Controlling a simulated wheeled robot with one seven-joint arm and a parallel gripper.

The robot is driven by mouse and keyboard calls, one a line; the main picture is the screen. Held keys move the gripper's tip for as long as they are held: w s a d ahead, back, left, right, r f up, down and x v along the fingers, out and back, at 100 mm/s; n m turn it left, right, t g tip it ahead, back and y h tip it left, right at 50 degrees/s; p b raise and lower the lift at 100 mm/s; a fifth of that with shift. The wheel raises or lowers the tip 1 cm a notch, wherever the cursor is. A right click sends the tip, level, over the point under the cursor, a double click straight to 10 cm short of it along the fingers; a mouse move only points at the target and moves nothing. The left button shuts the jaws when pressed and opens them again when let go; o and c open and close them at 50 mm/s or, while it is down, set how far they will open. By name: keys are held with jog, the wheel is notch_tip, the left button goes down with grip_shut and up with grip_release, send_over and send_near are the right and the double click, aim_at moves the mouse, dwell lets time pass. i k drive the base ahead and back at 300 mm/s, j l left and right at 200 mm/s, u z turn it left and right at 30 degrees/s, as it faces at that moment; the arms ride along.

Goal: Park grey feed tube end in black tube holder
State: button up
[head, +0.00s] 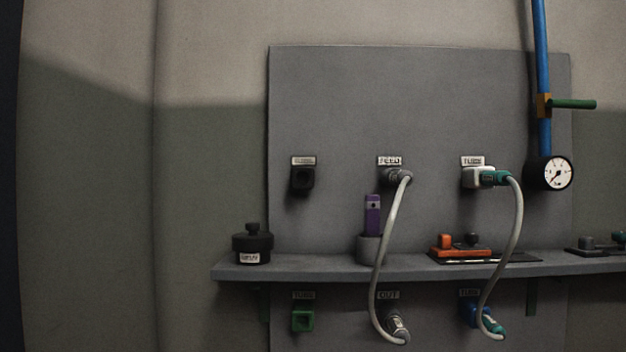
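A grey feed tube (383,255) hangs in front of the panel. Its upper end (402,176) is at the port under the label reading FEED. Its lower end (397,327) is at the port under the label reading OUT. The black tube holder (302,181) is fixed to the panel left of the feed port, under a small label too small to read. It shows a dark square front with no tube at it. My gripper is not in view.
A second grey tube (517,225) with teal ends runs at the right. The shelf (330,269) carries a black lidded pot (252,243), a grey cup (368,248) with a purple item (373,214), and orange parts (446,241). A green square holder (303,320) sits below.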

aim_at(396, 177)
jog(key=l+u, duration=0.2)
jog(key=u, duration=0.3)
jog(key=l+u, duration=0.2)
jog(key=u, duration=0.25)
jog(key=l+u, duration=0.2)
jog(key=u, duration=0.3)
jog(key=k+l+u, duration=0.1)
jog(key=l, duration=0.3)
jog(key=k+l+u, duration=0.1)
jog(key=l, duration=0.3)
jog(key=k+l+u, duration=0.1)
jog(key=l, duration=0.3)
jog(key=k+l+u, duration=0.15)
jog(key=l, duration=0.2)
